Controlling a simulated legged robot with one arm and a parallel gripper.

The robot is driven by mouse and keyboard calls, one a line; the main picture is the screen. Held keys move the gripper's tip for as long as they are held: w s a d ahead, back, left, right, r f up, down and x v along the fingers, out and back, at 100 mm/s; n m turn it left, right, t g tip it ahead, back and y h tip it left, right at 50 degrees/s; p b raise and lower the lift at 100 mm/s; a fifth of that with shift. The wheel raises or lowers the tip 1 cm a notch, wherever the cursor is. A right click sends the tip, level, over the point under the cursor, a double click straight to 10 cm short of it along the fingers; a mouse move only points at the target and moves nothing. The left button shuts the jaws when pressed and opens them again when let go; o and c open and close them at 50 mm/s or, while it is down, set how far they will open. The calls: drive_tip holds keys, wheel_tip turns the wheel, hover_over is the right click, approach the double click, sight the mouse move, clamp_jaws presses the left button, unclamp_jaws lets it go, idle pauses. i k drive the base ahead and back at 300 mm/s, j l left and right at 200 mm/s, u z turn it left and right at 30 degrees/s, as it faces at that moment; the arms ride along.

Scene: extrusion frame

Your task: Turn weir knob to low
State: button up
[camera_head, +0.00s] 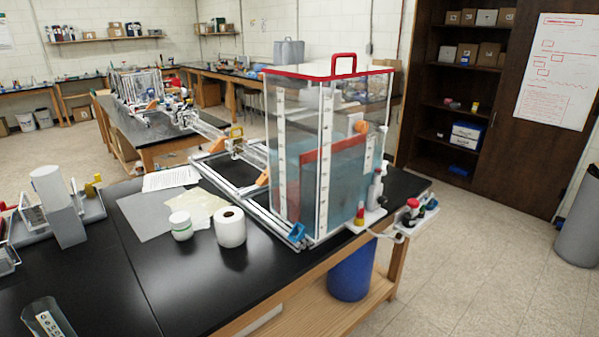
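A clear tank with a red-edged lid (330,73) and red handle stands at the right part of the black bench. It holds blue-green water, and a red-topped panel (335,151) shows inside. An orange round part (361,127) sits at the tank's right side, and a blue part (297,232) is low at its front corner. A small white panel (410,219) with red, green and blue parts juts out at right. I cannot tell which part is the weir knob, nor its setting. My gripper is not in view.
A paper roll (230,227) and a white jar (181,226) stand left of the tank. A metal rail frame (234,172) runs behind them. A blue bin (352,270) is under the bench.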

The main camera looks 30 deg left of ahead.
sight(361, 126)
drive_tip(key=u, duration=1.15)
